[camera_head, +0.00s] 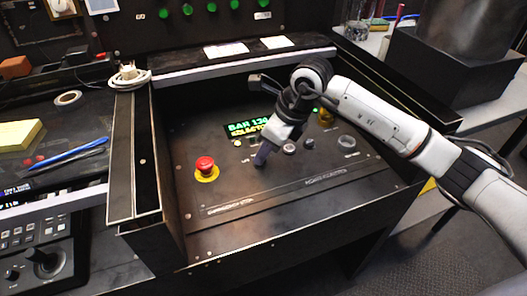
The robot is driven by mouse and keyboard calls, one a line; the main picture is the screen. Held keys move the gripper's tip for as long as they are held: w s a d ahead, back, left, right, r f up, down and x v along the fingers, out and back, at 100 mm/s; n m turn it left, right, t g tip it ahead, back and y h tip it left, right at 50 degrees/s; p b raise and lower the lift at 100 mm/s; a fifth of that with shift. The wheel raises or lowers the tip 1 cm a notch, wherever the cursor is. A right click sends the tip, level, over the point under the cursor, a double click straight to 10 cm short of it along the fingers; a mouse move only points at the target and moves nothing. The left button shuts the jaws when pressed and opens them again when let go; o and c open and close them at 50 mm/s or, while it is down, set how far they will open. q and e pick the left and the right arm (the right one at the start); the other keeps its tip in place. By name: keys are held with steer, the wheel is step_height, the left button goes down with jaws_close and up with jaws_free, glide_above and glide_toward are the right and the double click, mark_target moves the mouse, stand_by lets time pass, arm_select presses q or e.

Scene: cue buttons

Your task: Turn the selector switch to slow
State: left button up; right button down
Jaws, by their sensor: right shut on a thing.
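A dark control panel (215,215) lies inside an open metal box. A lit display (248,128) on it shows green and yellow text, partly hidden by my right arm; the lower line seems to begin "SELECTO". My right gripper (261,158) points down to the panel just below the display and is shut on the selector switch there. The fingers hide most of the switch, so its setting cannot be read. My left gripper is not in view.
A red mushroom button (205,165) on a yellow ring stands left of my gripper. A round grey knob (347,143) and smaller controls sit to its right. The box's raised left wall (134,160) borders the panel. A coiled white cable (129,78) lies on that wall's back end.

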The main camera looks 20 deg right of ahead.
steer(key=m+h, duration=0.1)
steer(key=m, duration=0.2)
steer(key=shift+s+a+t, duration=0.1)
steer(key=shift+a+t, duration=0.05)
steer(key=shift+t, duration=0.25)
steer(key=m+h, duration=0.1)
steer(key=m, duration=0.2)
steer(key=shift+a, duration=0.15)
steer(key=shift+m+t+h+b, duration=0.3)
steer(key=shift+m+h, duration=0.3)
steer(key=shift+m, duration=0.7)
steer(key=c, duration=1.9)
jaws_free()
steer(key=p+v, duration=0.1)
steer(key=v, duration=0.9)
steer(key=shift+r, duration=0.25)
